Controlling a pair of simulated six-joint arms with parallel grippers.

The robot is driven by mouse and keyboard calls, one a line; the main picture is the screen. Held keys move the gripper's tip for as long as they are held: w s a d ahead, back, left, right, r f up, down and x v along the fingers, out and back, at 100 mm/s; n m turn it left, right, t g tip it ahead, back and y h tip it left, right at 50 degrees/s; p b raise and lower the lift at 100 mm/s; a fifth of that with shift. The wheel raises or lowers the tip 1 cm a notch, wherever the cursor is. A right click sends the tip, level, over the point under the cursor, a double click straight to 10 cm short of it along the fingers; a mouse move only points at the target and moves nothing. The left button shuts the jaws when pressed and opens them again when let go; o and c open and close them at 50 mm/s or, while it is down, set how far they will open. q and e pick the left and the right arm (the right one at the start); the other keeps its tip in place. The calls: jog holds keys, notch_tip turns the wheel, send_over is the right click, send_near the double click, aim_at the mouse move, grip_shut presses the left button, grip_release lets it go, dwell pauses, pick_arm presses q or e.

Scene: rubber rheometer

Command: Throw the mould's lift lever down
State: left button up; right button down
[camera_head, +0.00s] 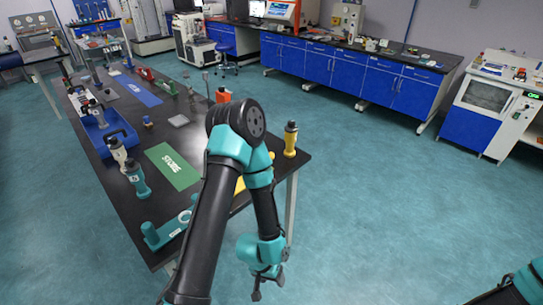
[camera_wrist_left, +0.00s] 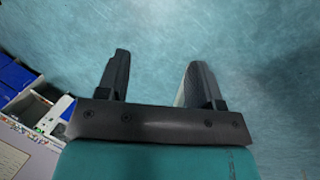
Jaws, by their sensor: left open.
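My left gripper (camera_head: 268,288) hangs low over the open floor, to the right of the black table's near end. In the left wrist view its two dark fingers (camera_wrist_left: 158,65) stand wide apart with only teal floor between them. It is empty and touches nothing. I cannot make out the mould or its lift lever for certain in either view. A white and blue machine (camera_head: 490,112) with a window and a green display stands at the far right, well away from the gripper. My right gripper is outside both views.
The black table (camera_head: 215,165) at left carries a green mat (camera_head: 173,166), a blue tray (camera_head: 95,135), teal-handled tools and a yellow-black tool (camera_head: 290,138) near its right edge. Blue cabinets (camera_head: 350,72) line the back. The floor (camera_head: 390,200) between is clear.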

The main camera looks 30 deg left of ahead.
pick_arm(q)
jog(key=w+a+n+t+y, duration=0.15)
jog(key=w+t, duration=0.25)
jog(key=w, duration=0.7)
jog(key=n+t+y, duration=0.2)
jog(key=n+y, duration=0.8)
jog(key=y, duration=0.9)
send_near(273, 158)
jog(key=v, duration=0.6)
jog(key=shift+a+m, duration=0.15)
jog(key=shift+m, duration=0.1)
jog(key=x, duration=1.7)
jog(key=shift+w+a, duration=0.1)
jog(key=shift+a, duration=0.1)
